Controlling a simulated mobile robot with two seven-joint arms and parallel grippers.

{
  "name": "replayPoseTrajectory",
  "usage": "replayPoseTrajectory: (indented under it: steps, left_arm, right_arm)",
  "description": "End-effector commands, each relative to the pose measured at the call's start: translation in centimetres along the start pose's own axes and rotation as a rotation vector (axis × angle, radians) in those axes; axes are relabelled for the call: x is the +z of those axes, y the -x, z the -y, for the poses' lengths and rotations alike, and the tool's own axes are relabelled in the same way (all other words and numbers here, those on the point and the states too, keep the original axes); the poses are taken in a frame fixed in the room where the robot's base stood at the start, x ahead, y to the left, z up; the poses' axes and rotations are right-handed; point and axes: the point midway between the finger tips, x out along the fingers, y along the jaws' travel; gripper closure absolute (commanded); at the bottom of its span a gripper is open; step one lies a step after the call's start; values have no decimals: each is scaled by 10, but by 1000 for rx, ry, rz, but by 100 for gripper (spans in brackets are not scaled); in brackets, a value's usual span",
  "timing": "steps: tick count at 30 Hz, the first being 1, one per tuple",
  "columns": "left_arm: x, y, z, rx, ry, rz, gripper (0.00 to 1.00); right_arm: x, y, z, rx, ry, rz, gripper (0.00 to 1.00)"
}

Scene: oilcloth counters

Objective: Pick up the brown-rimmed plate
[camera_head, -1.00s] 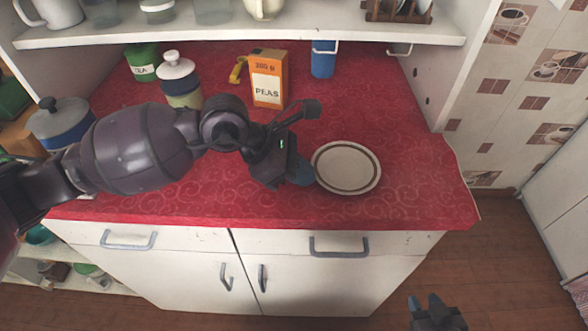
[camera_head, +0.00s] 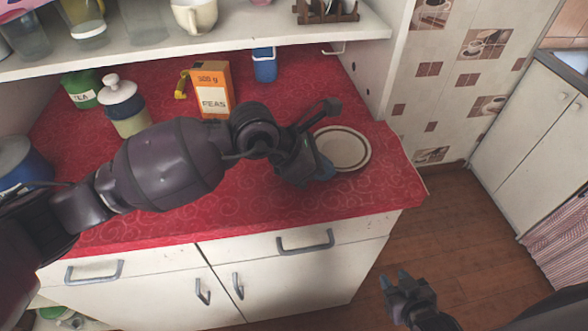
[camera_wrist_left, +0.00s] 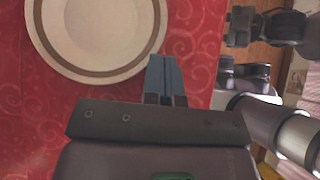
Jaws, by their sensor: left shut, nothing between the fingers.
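The brown-rimmed plate (camera_head: 346,149) is pale with a brown ring and lies flat on the red counter, near its right end. It also shows at the top of the left wrist view (camera_wrist_left: 98,32). My left gripper (camera_head: 325,171) is at the plate's near left edge and hides a bit of it in the head view. In the left wrist view its blue fingers (camera_wrist_left: 163,75) are together and empty, just beside the rim. I cannot tell whether they touch it. My right gripper (camera_head: 394,278) is low, in front of the cabinet, with its fingertips apart and empty.
A peas box (camera_head: 212,92), a white-lidded jar (camera_head: 123,104), a green tea tin (camera_head: 82,90) and a blue container (camera_head: 265,65) stand toward the back. A shelf (camera_head: 240,32) overhangs the counter. The counter right of the plate is clear.

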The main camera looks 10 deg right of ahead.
Motion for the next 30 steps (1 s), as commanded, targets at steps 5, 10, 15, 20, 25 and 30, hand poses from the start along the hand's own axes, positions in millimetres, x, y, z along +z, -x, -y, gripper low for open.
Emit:
replayPoseTrajectory:
  steps: [5,10,15,20,25,30]
  left_arm:
    - [14,-15,0,1,1,-1,100]
    - [14,-15,0,1,1,-1,100]
    - [14,-14,0,0,0,0,100]
    - [14,-14,0,0,0,0,100]
    - [14,-14,0,0,0,0,100]
    - [14,-14,0,0,0,0,100]
  right_arm:
    - [3,0,-1,0,4,5,64]
    - [3,0,-3,0,11,5,64]
    - [1,1,-3,0,11,1,64]
    - [-1,1,-3,0,10,-2,64]
    - [-2,1,-2,0,6,-5,64]
    - [-2,1,0,0,-1,-6,64]
